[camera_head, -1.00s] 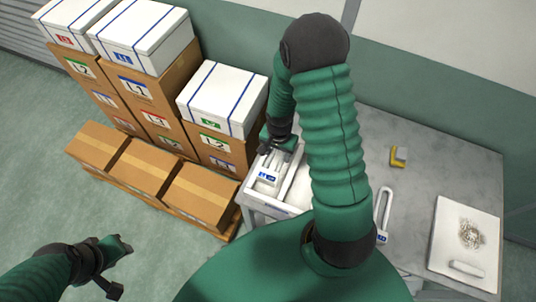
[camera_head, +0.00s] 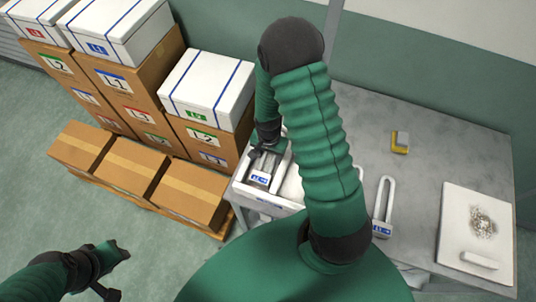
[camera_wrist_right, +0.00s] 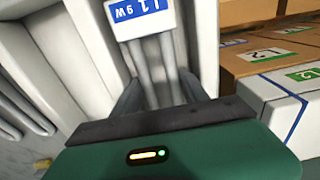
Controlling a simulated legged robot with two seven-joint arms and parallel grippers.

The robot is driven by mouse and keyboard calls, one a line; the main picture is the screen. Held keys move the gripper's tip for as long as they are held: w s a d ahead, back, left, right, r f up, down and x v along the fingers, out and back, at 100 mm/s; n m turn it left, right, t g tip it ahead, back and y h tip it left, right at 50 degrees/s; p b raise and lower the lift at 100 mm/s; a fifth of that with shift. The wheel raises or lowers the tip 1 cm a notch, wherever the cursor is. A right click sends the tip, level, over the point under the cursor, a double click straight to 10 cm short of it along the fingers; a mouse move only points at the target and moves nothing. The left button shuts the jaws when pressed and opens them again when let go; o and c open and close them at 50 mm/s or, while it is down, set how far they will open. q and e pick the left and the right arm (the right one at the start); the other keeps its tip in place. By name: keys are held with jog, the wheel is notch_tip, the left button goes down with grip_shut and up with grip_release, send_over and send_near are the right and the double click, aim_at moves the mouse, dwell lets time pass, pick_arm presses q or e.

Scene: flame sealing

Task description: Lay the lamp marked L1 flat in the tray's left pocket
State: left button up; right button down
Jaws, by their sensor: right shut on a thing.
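The lamp marked L1 (camera_wrist_right: 158,70) has a white base with a blue label reading L1 9W and pale tubes. My right gripper (camera_wrist_right: 160,95) is shut on its tubes. In the head view the lamp (camera_head: 261,178) lies lengthwise within the left pocket of the white tray (camera_head: 265,206), and my right gripper (camera_head: 266,152) is over its far end. I cannot tell whether the lamp touches the pocket floor. My right arm hides the tray's right part. My left gripper (camera_head: 118,270) is open and empty, over the floor at lower left.
Another U-shaped lamp (camera_head: 382,208) lies on the grey table (camera_head: 430,180) right of my arm. A yellow and grey block (camera_head: 400,142) is behind it. A white mat (camera_head: 450,225) with fragments lies at the right. Stacked cartons (camera_head: 140,100) stand left of the tray.

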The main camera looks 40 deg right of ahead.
jog(key=shift+a+r, duration=0.15)
jog(key=shift+a, duration=0.15)
jog(key=c, duration=0.9)
grip_release()
jog(key=shift+a+r, duration=0.1)
jog(key=shift+a, duration=0.25)
jog(key=o, duration=0.4)
jog(key=shift+a+r, duration=0.1)
jog(key=shift+a, duration=0.25)
jog(key=shift+d, duration=0.25)
jog(key=c, duration=0.3)
jog(key=shift+d+f, duration=0.25)
jog(key=shift+d, duration=0.25)
jog(key=shift+c, duration=0.2)
jog(key=shift+a+r, duration=0.25)
jog(key=shift+a, duration=0.25)
jog(key=shift+r+p, duration=0.25)
jog(key=shift+p, duration=0.05)
jog(key=r+p, duration=0.2)
jog(key=shift+d+r+p, duration=0.35)
jog(key=shift+r, duration=0.05)
pick_arm(q)
notch_tip(320, 180, up, 9)
jog(key=a+p, duration=0.1)
jog(key=p, duration=0.5)
jog(key=shift+a+r, duration=0.15)
pick_arm(e)
notch_tip(320, 180, up, 7)
jog(key=shift+a, duration=0.2)
